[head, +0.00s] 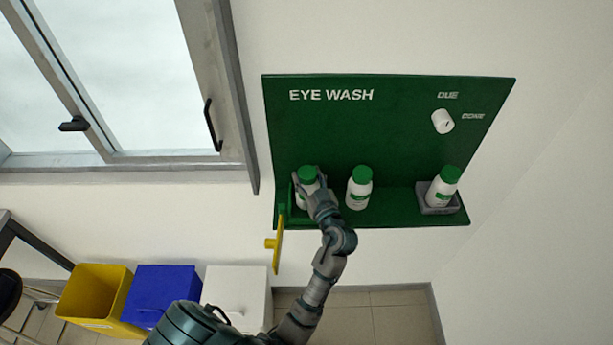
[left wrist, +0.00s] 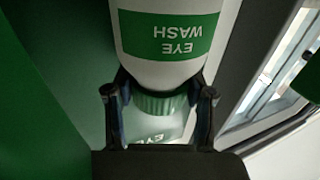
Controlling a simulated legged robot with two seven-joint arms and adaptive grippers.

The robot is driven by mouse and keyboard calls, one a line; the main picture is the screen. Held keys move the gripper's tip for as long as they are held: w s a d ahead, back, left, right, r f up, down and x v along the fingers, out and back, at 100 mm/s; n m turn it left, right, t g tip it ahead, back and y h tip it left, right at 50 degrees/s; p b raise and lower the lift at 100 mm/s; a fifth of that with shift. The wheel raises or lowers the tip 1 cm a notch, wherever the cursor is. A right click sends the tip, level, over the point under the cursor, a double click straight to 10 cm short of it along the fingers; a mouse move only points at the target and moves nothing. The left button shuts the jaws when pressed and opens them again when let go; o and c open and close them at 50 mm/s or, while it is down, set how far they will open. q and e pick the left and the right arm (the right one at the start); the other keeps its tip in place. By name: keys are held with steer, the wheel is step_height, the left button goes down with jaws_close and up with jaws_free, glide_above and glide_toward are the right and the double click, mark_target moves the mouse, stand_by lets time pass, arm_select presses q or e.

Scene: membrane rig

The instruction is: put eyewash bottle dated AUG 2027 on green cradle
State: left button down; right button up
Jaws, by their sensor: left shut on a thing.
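My left gripper (head: 312,190) is shut on the leftmost eyewash bottle (head: 303,200), white with a green cap. In the left wrist view the fingers (left wrist: 160,105) close around the cap end of the bottle, whose EYE WASH label (left wrist: 170,37) shows upside down. A green raised shape, apparently the green cradle (head: 285,213), is at this bottle's lower left. I cannot tell whether the bottle rests on it. A second bottle (head: 359,190) stands mid-shelf. A third bottle (head: 443,187) sits tilted in a grey cradle (head: 437,210) at right. No date is readable. My right gripper is out of view.
The green EYE WASH board (head: 380,130) carries a white knob (head: 442,121) near DUE and DONE. A yellow lever (head: 276,247) hangs at the shelf's left end. A window (head: 130,80) is at left; yellow (head: 95,295), blue (head: 160,290) and white (head: 236,290) bins stand below.

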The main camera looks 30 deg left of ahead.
arm_select(q)
steer(key=shift+d, duration=0.1)
steer(key=shift+a+f, duration=0.1)
steer(key=shift+a, duration=0.3)
steer(key=shift+c, duration=2.3)
jaws_free()
steer(key=shift+a, duration=0.1)
steer(key=shift+o, duration=0.7)
steer(key=shift+s+d, duration=0.1)
steer(key=shift+d, duration=0.3)
steer(key=v, duration=0.7)
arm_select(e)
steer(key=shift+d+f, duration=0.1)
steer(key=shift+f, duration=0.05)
arm_select(q)
steer(key=shift+a+f, duration=0.1)
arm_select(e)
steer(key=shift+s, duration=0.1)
